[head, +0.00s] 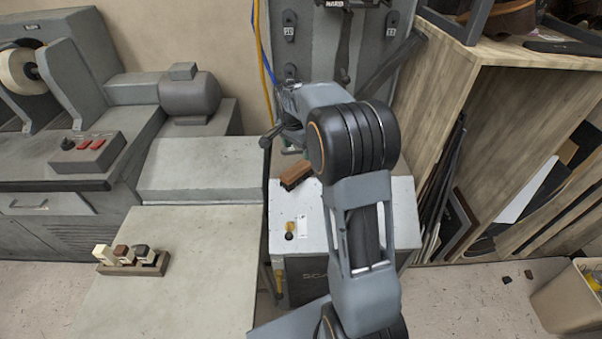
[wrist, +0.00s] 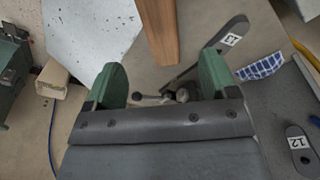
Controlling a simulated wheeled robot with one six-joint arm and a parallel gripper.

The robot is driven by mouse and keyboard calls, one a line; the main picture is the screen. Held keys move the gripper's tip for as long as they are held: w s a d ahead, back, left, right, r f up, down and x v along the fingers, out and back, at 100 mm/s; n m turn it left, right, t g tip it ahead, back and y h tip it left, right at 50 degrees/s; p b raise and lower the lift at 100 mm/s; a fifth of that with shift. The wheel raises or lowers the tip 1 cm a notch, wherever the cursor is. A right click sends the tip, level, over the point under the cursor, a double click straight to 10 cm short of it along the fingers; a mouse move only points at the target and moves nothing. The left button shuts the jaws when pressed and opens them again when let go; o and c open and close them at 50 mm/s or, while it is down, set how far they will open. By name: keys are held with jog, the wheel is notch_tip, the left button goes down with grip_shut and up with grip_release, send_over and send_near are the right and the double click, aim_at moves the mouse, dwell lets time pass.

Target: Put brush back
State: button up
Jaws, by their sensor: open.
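A brown wooden brush (head: 297,174) with a dark underside shows in the head view, at the back left of the light-topped grey stitcher base. In the wrist view, a long brown wooden piece, seemingly the brush (wrist: 159,28), enters from the top edge, with its near end short of the space between my fingers. My gripper (wrist: 163,78) has two green fingers, wide apart, with nothing between them. In the head view my wrist and arm hide most of the gripper, beside and above the brush. A small wooden holder (head: 148,268) with several small blocks or brushes stands on the left bench.
The grey bench (head: 180,300) is mostly clear. Numbered dark arms, such as one marked 13 (wrist: 229,38), lie near my fingers. A wooden shelf (head: 440,110) stands at the right, and a beige bin (head: 565,305) at lower right.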

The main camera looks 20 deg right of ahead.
aim_at(301, 165)
jog(key=shift+w+d+f+b, duration=0.1)
jog(key=shift+d+f, duration=0.1)
jog(key=shift+f, duration=1.35)
jog(key=shift+w+d+f+b, duration=0.1)
jog(key=shift+d+f, duration=0.1)
jog(key=shift+f, duration=1.3)
jog(key=shift+w+d+f+b, duration=0.1)
jog(key=shift+d+f, duration=0.1)
jog(key=shift+f, duration=1.35)
jog(key=shift+c, duration=0.2)
jog(key=c, duration=1.1)
jog(key=shift+r, duration=0.1)
